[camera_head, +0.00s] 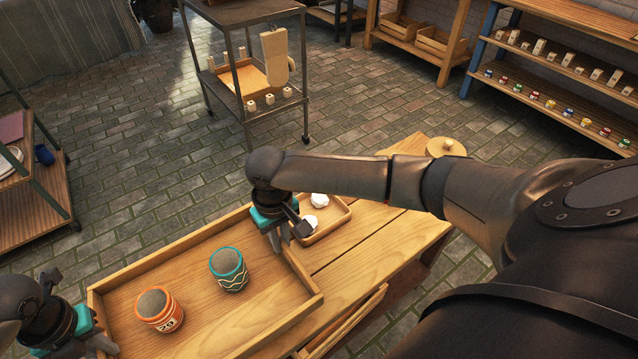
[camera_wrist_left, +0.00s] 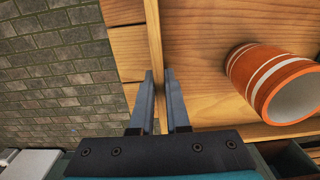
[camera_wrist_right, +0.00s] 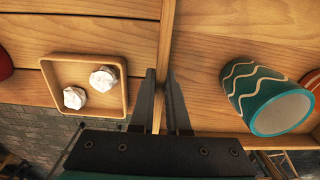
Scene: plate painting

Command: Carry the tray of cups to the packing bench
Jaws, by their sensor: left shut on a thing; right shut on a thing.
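A wooden tray (camera_head: 188,262) holds two upright cups. One is an orange cup with white bands (camera_head: 160,312), the other a turquoise cup with a wavy line (camera_head: 229,270). My left gripper (camera_head: 104,342) is shut on the tray's left wall, which shows between its fingers in the left wrist view (camera_wrist_left: 158,85), beside the orange cup (camera_wrist_left: 275,82). My right gripper (camera_head: 287,238) is shut on the opposite wall, seen in the right wrist view (camera_wrist_right: 160,85) beside the turquoise cup (camera_wrist_right: 265,98). I cannot tell whether the tray rests on the table or hangs just above it.
The wooden table (camera_head: 385,235) carries a small square tray (camera_head: 338,222) with white crumpled pieces, close to my right gripper, and a round wooden piece (camera_head: 446,147). A metal cart (camera_head: 245,16) stands beyond on open brick floor (camera_head: 140,150). Shelves (camera_head: 560,65) stand right, a rack (camera_head: 30,205) left.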

